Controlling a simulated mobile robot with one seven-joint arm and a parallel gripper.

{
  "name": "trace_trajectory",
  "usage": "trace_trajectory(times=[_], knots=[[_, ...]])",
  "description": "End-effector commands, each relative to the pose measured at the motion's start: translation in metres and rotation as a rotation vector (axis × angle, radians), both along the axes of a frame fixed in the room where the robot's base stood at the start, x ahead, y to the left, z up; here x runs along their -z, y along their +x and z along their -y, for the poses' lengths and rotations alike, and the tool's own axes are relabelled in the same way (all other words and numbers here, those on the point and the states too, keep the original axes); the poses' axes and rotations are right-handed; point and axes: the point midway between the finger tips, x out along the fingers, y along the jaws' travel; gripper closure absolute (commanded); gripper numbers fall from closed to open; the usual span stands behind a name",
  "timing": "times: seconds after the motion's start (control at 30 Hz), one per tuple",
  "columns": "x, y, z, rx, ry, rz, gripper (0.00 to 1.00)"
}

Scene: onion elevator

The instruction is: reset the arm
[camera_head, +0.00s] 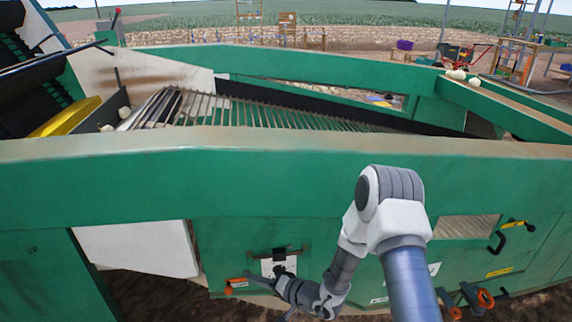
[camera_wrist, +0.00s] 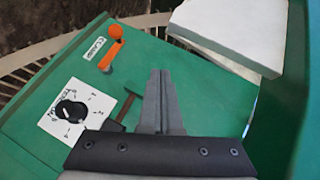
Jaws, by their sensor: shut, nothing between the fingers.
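My arm (camera_head: 345,265) reaches down and to the left in front of the green side wall of the machine (camera_head: 300,180) in the head view. My gripper (camera_wrist: 160,75) shows in the wrist view with its two grey fingers together and nothing between them. It points at the green panel. A black dial (camera_wrist: 72,108) on a white numbered plate is left of the fingers. An orange lever (camera_wrist: 113,48) is up and left of them, beside a small white label. I cannot tell whether the fingers touch the panel. In the head view the fingertips are hard to make out.
A white block (camera_wrist: 235,30) is at the upper right of the wrist view. In the head view a sloping bar grate (camera_head: 250,112) lies behind the wall. Black handles (camera_head: 497,242) and orange knobs (camera_head: 485,298) are at the right. A field lies beyond.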

Motion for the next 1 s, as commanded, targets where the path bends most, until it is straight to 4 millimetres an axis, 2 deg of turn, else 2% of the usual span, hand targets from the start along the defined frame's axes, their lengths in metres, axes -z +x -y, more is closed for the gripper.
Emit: trace_trajectory(times=[0.07,0.17,0.3,0.47,0.7,1.0], knots=[[-0.012,0.001,-0.001,-0.018,0.006,0.005,1.0],[-0.041,-0.002,-0.004,-0.07,0.016,0.009,1.0],[-0.097,-0.014,-0.005,-0.181,0.017,0.007,1.0],[-0.153,-0.038,-0.001,-0.306,-0.021,-0.008,1.0],[-0.22,-0.08,0.019,-0.446,-0.149,-0.041,1.0],[-0.276,-0.134,0.065,-0.51,-0.403,-0.082,1.0]])
